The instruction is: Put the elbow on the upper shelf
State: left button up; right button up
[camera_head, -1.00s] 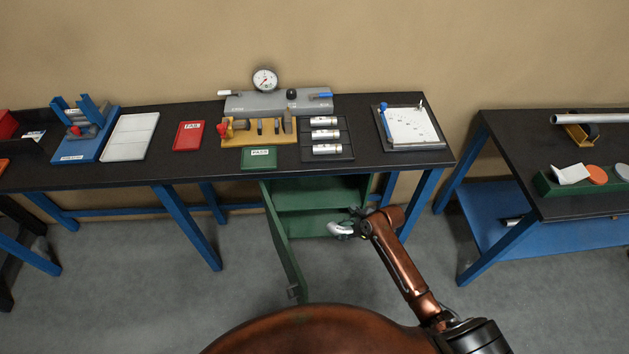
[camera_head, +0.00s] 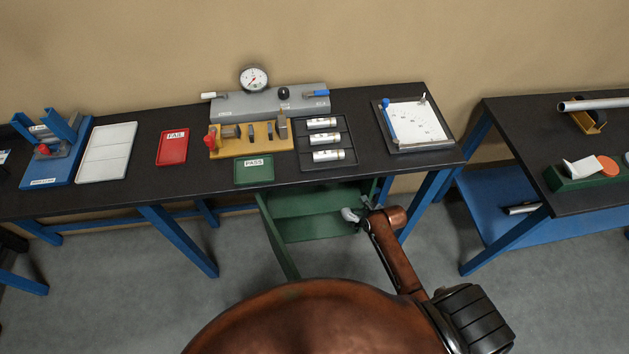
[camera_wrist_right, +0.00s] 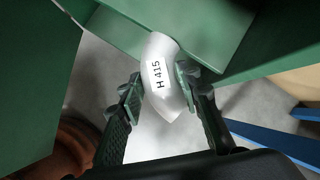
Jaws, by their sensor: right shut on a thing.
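The elbow is a short white bent piece marked "H 415" (camera_wrist_right: 160,85), in the middle of the right wrist view. My right gripper (camera_wrist_right: 166,100) is shut on it, a finger on each side. In the head view the elbow (camera_head: 350,215) shows small at the tip of the right gripper (camera_head: 364,216), at the front of the green cabinet (camera_head: 310,228) under the table. The cabinet is open and its upper shelf (camera_head: 305,202) shows partly; the table edge hides its depth. My left gripper is not in view.
The green cabinet door (camera_head: 277,238) stands open on the left side. The black table (camera_head: 370,178) lies above the cabinet, with a blue leg (camera_head: 428,200) to the right of my arm. A second table (camera_head: 520,130) stands at the right.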

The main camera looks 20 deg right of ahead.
jog(key=w, duration=0.2)
jog(key=w+a+b, duration=0.1)
jog(key=w, duration=0.2)
jog(key=w+a, duration=0.1)
jog(key=w, duration=0.2)
jog(key=shift+a, duration=0.2)
jog(key=w, duration=0.1)
jog(key=w+a+b, duration=0.1)
jog(key=w, duration=0.1)
jog(key=shift+w+a+r, duration=0.1)
jog(key=shift+w+a, duration=0.2)
jog(key=shift+w, duration=0.55)
jog(key=w, duration=0.1)
jog(key=w+a+b, duration=0.1)
jog(key=w, duration=0.1)
jog(key=shift+w, duration=0.25)
jog(key=shift+s+f+b, duration=0.15)
jog(key=shift+f+b, duration=0.15)
jog(key=shift+f, duration=0.15)
jog(key=shift+r, duration=0.2)
jog(key=o, duration=1)
jog(key=shift+f, duration=0.15)
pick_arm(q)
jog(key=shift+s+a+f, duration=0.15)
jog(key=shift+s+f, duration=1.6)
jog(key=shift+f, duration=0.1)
pick_arm(e)
jog(key=o, duration=0.3)
